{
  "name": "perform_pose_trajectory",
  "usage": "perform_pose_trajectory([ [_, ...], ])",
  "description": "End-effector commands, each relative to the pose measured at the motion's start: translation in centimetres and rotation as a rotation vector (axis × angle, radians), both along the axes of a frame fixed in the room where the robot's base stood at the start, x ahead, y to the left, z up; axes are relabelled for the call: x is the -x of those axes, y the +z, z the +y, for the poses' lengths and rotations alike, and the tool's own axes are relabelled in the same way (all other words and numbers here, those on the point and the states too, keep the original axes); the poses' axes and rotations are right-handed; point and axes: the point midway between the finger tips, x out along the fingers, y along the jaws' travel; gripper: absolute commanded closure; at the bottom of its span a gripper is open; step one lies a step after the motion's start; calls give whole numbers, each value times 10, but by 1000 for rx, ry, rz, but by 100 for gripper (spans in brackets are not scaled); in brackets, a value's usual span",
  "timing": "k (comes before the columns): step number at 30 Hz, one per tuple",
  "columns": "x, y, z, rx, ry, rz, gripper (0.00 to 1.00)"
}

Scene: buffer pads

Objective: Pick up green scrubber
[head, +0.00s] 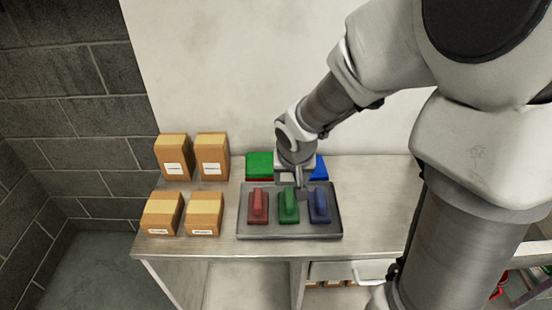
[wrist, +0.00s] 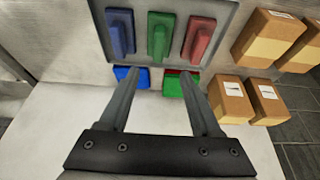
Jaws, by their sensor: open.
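The green scrubber (head: 289,206) lies in the middle of a grey tray (head: 290,236), between a red scrubber (head: 259,206) and a blue scrubber (head: 319,206). Each has a raised handle along its top. The green scrubber also shows at the top of the wrist view (wrist: 160,37), with the blue one on its left and the red one on its right. My gripper (head: 300,184) is above the back edge of the tray, close to the green and blue scrubbers. In the wrist view its two fingers (wrist: 160,78) are spread wide with nothing between them.
Behind the tray are a green pad (head: 260,164) and a blue pad (head: 320,167), partly hidden by my gripper. Several cardboard boxes (head: 204,213) stand left of the tray. The metal tabletop (head: 370,200) is clear on the right. A pale wall (head: 230,70) rises behind.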

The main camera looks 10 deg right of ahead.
Motion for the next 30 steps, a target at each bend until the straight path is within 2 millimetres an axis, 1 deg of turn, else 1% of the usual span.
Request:
perform_pose_trajectory([
  [1, -4, -17, 0, -2, 3, 4, 35],
  [6, -18, -53, -2, -2, 3, 3, 35],
  [10, -29, -76, -4, 0, 3, 2, 35],
  [13, -34, -88, -6, -1, 1, 2, 35],
  [20, -41, -100, -8, 0, 1, 0, 35],
  [27, -55, -131, -12, 1, 2, 1, 35],
  [30, -59, -140, -13, 1, 2, 1, 35],
])
